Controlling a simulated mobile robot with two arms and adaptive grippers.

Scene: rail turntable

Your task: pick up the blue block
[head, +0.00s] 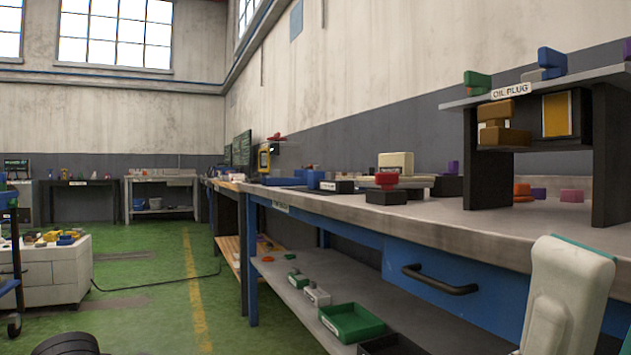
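A blue block (552,62) with a notched shape stands on top of the small grey shelf (600,74) at the upper right. Another blue piece (315,179) stands on the long workbench near the middle of the picture, beside a small labelled block. I cannot tell which of the two the task means. Neither of my grippers can be made out. A pale link of my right arm rises at the lower right, in front of the bench, with its gripper out of frame.
The long workbench (470,236) runs along the right wall, with a drawer handle (440,281) in front. A red knob (387,180) on a black base stands near its edge. A green tray (352,323) lies on the lower shelf. Green floor (150,300) is open to the left.

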